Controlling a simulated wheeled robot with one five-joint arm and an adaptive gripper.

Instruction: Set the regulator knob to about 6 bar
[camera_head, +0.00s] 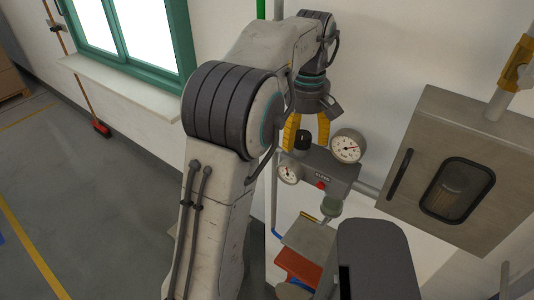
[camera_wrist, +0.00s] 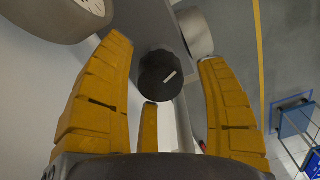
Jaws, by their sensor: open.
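The regulator knob (camera_wrist: 160,76) is black and round with a white pointer mark. It sits on the grey regulator body (camera_head: 325,170), and its dark top (camera_head: 302,138) also shows in the head view. My gripper (camera_head: 307,130) has yellow fingers and is open just above the knob. In the wrist view the fingers of my gripper (camera_wrist: 172,80) stand on both sides of the knob, with gaps, and a third finger is below it. A larger gauge (camera_head: 347,147) is right of the knob and a smaller gauge (camera_head: 290,172) is below left. Their readings are too small to tell.
A red button (camera_head: 320,184) is on the regulator front. A metal cabinet (camera_head: 455,170) with a window hangs on the wall to the right. A pipe runs along the wall behind the regulator. A grey and red box (camera_head: 308,240) is below. Open floor lies left.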

